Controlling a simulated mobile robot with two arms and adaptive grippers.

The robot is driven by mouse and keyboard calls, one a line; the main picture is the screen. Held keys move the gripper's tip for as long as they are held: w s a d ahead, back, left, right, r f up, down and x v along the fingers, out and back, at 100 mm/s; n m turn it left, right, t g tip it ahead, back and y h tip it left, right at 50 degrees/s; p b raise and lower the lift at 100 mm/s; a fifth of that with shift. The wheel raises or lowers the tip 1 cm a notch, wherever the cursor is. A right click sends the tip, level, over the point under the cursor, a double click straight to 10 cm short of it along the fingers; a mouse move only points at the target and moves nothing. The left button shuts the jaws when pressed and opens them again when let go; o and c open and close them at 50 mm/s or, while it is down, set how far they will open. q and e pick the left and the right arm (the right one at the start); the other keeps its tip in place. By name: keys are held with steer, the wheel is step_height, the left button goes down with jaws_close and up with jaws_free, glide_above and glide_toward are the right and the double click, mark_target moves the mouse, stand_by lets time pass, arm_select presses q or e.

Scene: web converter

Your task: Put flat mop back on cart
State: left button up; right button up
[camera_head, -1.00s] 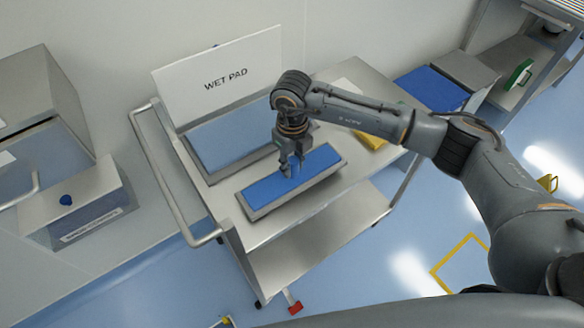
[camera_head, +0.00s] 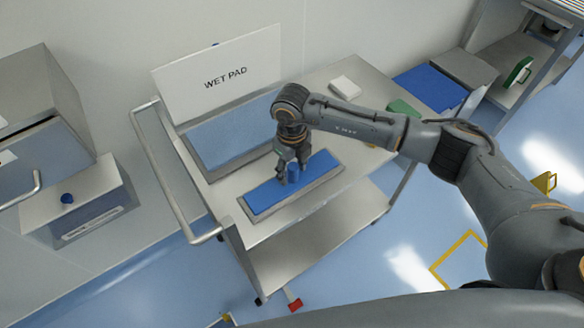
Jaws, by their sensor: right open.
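A blue flat pad, seemingly the flat mop (camera_head: 265,196), lies in a shallow grey tray on the metal cart (camera_head: 222,190). A short blue upright piece (camera_head: 294,172) stands on the pad. My right gripper (camera_head: 291,175) is open and points down over the pad, right at this piece. I cannot tell whether the fingers touch it. My left gripper is not in view.
A larger tray (camera_head: 225,138) with a light blue pad and a "WET PAD" sign (camera_head: 222,85) stands behind. A white block (camera_head: 345,87) and a green item (camera_head: 402,108) lie at the cart's right. A grey box (camera_head: 80,200) stands left.

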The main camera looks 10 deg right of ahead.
steer(key=shift+r, duration=0.3)
step_height(320, 180, up, 12)
steer(key=b, duration=0.2)
steer(key=shift+f, duration=0.15)
